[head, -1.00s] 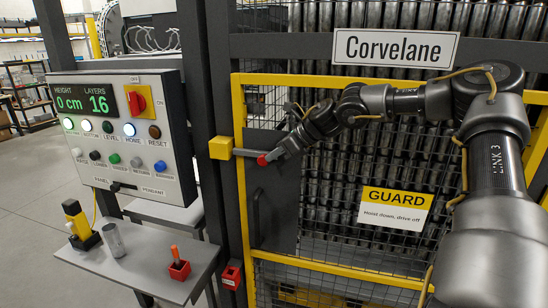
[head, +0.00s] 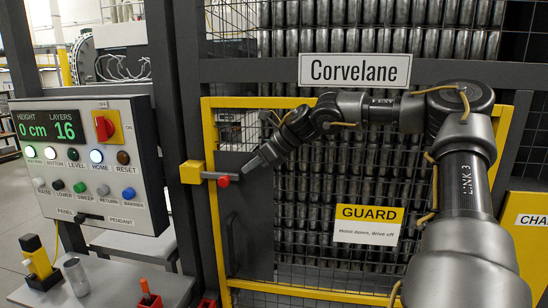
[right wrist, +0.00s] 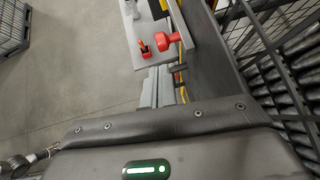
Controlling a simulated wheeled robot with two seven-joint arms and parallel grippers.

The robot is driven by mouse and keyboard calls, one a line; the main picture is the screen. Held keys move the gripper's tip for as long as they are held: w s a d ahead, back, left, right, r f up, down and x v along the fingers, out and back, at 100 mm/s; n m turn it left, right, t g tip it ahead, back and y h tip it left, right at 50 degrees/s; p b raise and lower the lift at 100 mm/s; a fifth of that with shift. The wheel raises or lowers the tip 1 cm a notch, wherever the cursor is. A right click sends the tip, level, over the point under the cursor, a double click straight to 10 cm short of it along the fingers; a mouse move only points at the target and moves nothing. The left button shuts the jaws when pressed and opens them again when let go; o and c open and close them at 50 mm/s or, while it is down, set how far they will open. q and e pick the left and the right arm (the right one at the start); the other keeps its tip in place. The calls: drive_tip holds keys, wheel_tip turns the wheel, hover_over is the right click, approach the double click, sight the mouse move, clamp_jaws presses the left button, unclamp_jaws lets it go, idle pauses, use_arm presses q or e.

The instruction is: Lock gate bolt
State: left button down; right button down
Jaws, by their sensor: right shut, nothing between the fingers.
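The gate bolt is a grey bar (head: 209,176) with a red knob (head: 224,181) at its right end. Its left end meets a yellow block (head: 191,172) on the dark post. The bar lies across the line between post and yellow-framed gate (head: 209,130). My right gripper (head: 247,166) is shut and empty, just right of and slightly above the knob, with a small gap between them. My left gripper is out of view.
A control panel (head: 85,215) with a red rotary switch (head: 104,127) stands left of the gate. Below it a grey shelf (head: 110,285) holds a yellow-black device (head: 39,258), a metal cylinder (head: 76,276) and a red holder (head: 149,301). A black handle (head: 230,243) is below the bolt.

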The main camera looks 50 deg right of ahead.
drive_tip(key=b+v, duration=0.2)
drive_tip(key=v, duration=0.5)
drive_tip(key=shift+b, duration=0.4)
drive_tip(key=shift+d+r, duration=0.1)
drive_tip(key=shift+d, duration=0.05)
drive_tip(key=shift+s, duration=0.15)
